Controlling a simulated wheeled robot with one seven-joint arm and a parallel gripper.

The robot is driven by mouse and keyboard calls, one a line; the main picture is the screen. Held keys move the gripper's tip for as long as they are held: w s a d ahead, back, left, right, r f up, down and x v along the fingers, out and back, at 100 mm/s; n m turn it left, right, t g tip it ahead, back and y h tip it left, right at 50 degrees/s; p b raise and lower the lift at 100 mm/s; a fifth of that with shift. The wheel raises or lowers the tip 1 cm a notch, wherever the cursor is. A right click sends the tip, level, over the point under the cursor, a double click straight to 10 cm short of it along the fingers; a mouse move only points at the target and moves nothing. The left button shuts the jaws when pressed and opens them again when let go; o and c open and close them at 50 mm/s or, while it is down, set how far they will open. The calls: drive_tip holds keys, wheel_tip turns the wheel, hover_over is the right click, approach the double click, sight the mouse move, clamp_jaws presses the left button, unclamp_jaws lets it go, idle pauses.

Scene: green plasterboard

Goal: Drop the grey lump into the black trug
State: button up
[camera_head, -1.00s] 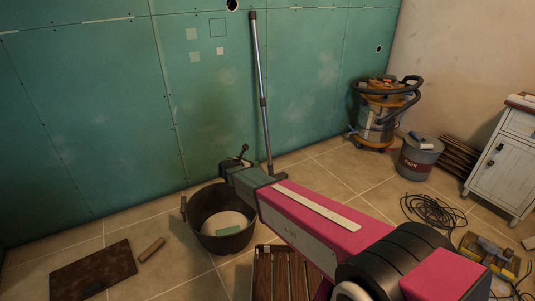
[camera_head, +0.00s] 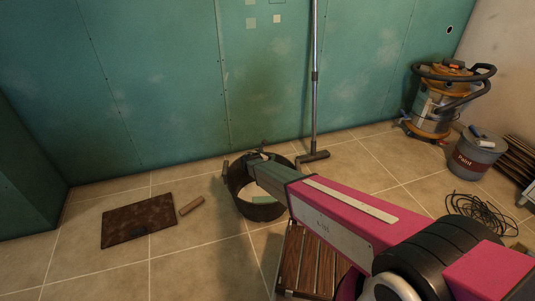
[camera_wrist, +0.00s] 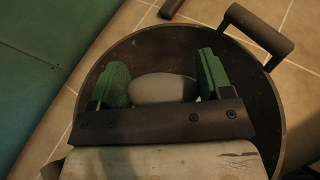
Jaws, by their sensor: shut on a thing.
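The black trug (camera_head: 262,212) stands on the tiled floor near the green wall, partly hidden by my arm in the head view. My gripper (camera_head: 258,158) shows there as a dark end over the trug's far part. In the wrist view, the green fingers of my gripper (camera_wrist: 163,78) are shut on the grey lump (camera_wrist: 163,89), a smooth oval thing. It is seen against the trug's dark inside (camera_wrist: 268,100). The exact height of the lump over the trug's floor is hard to tell. The lump cannot be made out in the head view.
A pale patch and a green piece (camera_head: 263,199) show inside the trug. A pole (camera_head: 315,90) leans on the wall close to its right. A slatted wooden thing (camera_head: 305,260) is in front. A brown board (camera_head: 139,221) and small block (camera_head: 191,206) lie left.

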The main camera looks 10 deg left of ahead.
drive_tip(key=shift+f, duration=2.1)
drive_tip(key=o, duration=1)
drive_tip(key=shift+o, duration=0.2)
drive_tip(key=v, duration=1)
drive_tip(key=shift+s, duration=0.4)
drive_tip(key=shift+a+r, duration=0.1)
drive_tip(key=shift+a, duration=0.05)
